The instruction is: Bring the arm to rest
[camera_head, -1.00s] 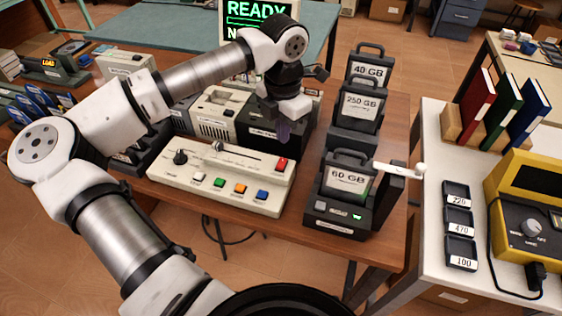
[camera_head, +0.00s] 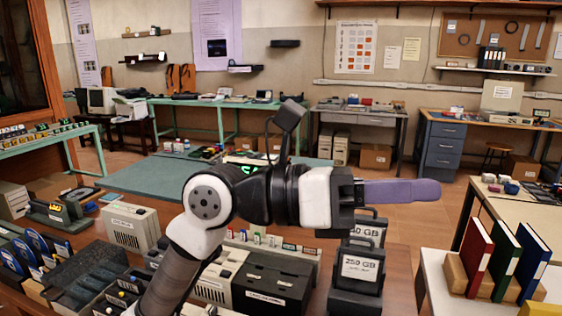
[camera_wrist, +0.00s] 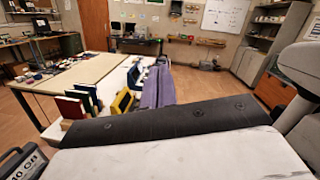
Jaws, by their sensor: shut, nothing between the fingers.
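My arm rises from the lower middle of the head view and bends at a white joint. My gripper (camera_head: 402,192) points to the right, roughly level, above the wooden table with the drive units. Its purple fingers lie together with nothing between them. In the wrist view the purple fingers (camera_wrist: 158,88) are also together, in front of the white table. No object is held.
Drive units, one labelled 250 GB (camera_head: 358,265), stand below my gripper. Red, green and blue binders (camera_head: 506,258) stand on the white table at right. A beige device (camera_head: 128,227) is at left. Open floor lies beyond the gripper.

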